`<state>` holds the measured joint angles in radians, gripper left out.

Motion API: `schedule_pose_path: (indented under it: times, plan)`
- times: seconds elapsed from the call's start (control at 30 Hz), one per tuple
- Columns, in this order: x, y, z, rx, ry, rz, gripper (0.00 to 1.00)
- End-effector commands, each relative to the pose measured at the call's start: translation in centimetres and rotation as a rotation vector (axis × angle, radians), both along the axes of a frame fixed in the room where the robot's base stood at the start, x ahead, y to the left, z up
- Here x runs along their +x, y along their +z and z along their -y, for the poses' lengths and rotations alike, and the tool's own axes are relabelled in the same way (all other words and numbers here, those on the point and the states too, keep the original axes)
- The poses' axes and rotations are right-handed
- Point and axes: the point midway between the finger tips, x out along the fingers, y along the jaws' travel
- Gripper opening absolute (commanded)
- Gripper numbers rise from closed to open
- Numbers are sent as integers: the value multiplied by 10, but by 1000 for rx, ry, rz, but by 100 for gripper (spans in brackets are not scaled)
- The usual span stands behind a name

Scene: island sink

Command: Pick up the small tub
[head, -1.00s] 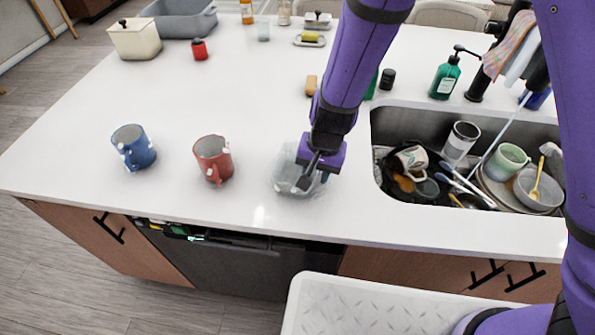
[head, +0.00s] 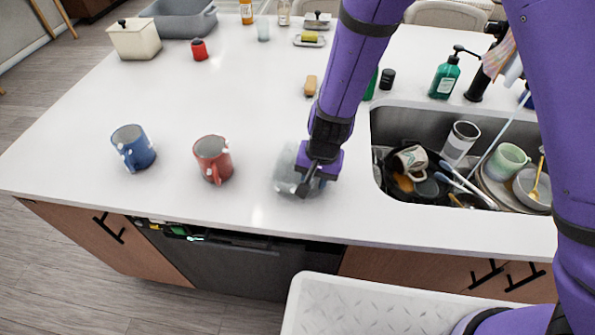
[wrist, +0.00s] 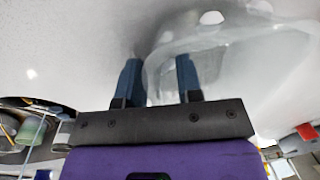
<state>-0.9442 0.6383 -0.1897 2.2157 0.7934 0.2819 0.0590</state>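The small tub is a clear, whitish see-through container (head: 284,172) on the white counter, left of the sink and near the front edge. My gripper (head: 305,186) is down at its right side and hides part of it. In the wrist view my gripper (wrist: 158,70) has its two fingers apart. The near wall of the tub (wrist: 235,75) shows between the fingers, one finger appearing outside and one over or inside the tub. Contact between the fingers and the wall cannot be made out.
A red mug (head: 212,160) and a blue mug (head: 133,148) stand to the left. The sink (head: 410,122), full of dishes, is to the right, with a green soap bottle (head: 445,77) behind it. A sponge (head: 310,86) lies behind the tub. The counter's middle left is clear.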

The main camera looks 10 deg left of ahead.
Motion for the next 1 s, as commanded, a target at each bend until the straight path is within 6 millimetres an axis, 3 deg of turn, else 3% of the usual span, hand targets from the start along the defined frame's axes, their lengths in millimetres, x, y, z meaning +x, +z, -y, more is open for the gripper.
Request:
schedule_pose_path:
  times: [0.27,0.4,0.43,1.0]
  plan:
    - [0,-1,0,0,0,0,33]
    - [0,-1,0,0,0,0,3]
    - [0,-1,0,0,0,0,0]
    - [0,1,0,0,1,-1,0]
